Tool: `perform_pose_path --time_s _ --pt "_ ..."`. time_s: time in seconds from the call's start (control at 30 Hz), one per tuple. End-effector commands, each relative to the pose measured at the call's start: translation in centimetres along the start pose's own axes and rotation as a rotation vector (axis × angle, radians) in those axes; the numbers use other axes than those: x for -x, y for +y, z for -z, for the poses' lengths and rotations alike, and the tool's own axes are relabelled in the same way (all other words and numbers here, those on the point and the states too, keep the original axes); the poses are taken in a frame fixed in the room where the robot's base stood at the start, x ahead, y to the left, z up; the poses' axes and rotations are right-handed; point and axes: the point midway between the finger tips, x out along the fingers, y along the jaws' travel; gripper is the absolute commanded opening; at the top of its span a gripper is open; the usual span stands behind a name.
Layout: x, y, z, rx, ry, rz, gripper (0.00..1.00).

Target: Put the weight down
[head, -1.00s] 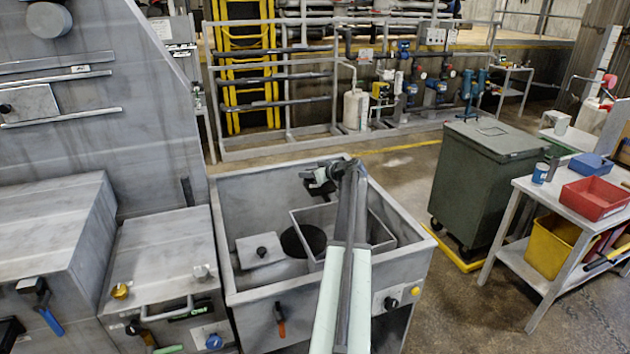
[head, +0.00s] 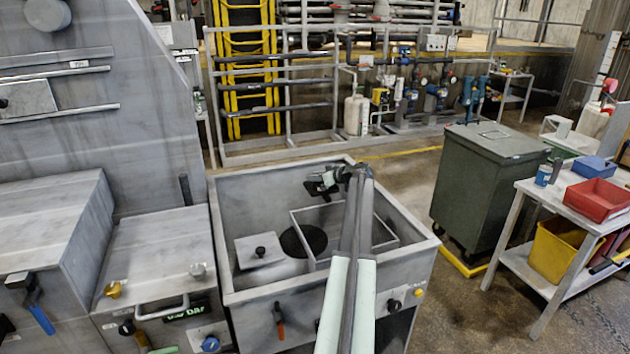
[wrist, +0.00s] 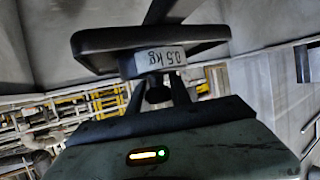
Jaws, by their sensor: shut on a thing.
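My gripper (head: 326,181) is held over the back part of a grey open basin (head: 262,294). In the wrist view my gripper (wrist: 158,92) is shut on the knob of a weight (wrist: 160,57) marked 0.5 kg, with the label upside down. A dark flat plate shows behind the weight; I cannot tell what it belongs to. In the head view the weight is small and dark against my gripper, and its edges are hard to make out. It looks held above the basin floor, though the gap is unclear.
In the basin are a pale square plate with a black knob (head: 260,252), a black round disc (head: 312,240) and a thin-walled open box (head: 386,222), partly behind my arm. A green bin (head: 480,190) and a table with a red tray (head: 598,196) stand to the right.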

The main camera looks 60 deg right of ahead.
Motion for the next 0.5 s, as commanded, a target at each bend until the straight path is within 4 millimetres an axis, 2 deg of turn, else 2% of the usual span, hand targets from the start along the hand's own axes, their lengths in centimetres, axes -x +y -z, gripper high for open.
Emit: perform_pose_path --time_s 0.07,0.1,0.13,0.17,0.5 --pt "-0.12 0.02 -0.32 -0.001 0.001 0.0 0.0" --pt "-0.05 0.03 -0.2 0.0 0.0 0.0 0.36" --pt "-0.04 0.03 -0.18 0.0 0.0 0.0 0.44" --pt "-0.04 0.03 -0.18 0.0 0.0 -0.001 0.46" --pt "0.2 0.08 0.28 -0.001 0.0 -0.001 0.46"
